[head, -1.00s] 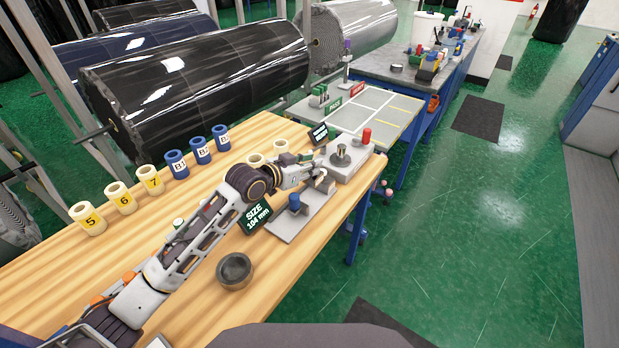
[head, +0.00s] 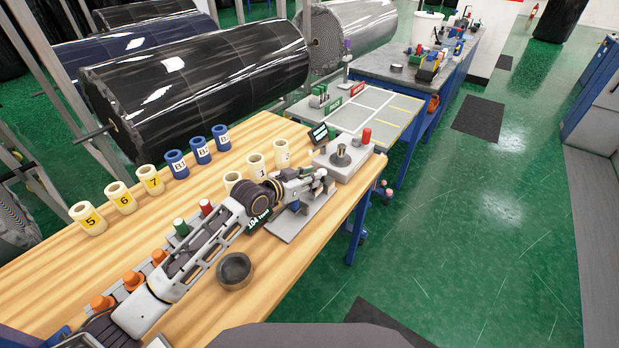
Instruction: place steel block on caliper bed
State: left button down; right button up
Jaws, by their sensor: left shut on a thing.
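My left gripper (head: 321,180) is over the far end of the caliper bed (head: 287,230), a flat grey plate near the table's right edge. It is shut on a small grey piece, taken as the steel block, which is mostly hidden by the fingers. I cannot tell whether the piece touches the bed. My gripper and wrist cover much of the caliper, including most of its blue knob. The size sign (head: 259,219), reading 104 mm, is partly behind my arm. My right gripper is not in view.
A grey box (head: 346,167) with a metal post and red button (head: 366,135) stands just beyond the gripper. Cream rolls (head: 256,166) stand left of it. A dark ring (head: 235,271) lies nearer me. Blue rolls (head: 201,151) and numbered cream rolls (head: 122,198) line the far left.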

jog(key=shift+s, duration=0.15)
pick_arm(q)
jog(key=shift+f, duration=0.4)
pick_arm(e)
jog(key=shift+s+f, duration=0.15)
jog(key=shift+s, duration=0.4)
pick_arm(q)
jog(key=c, duration=1.3)
grip_release()
jog(key=shift+s+f, duration=0.1)
jog(key=shift+f, duration=0.1)
jog(key=shift+o, duration=0.2)
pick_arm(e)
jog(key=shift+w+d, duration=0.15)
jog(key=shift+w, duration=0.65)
pick_arm(q)
jog(key=shift+r, duration=0.15)
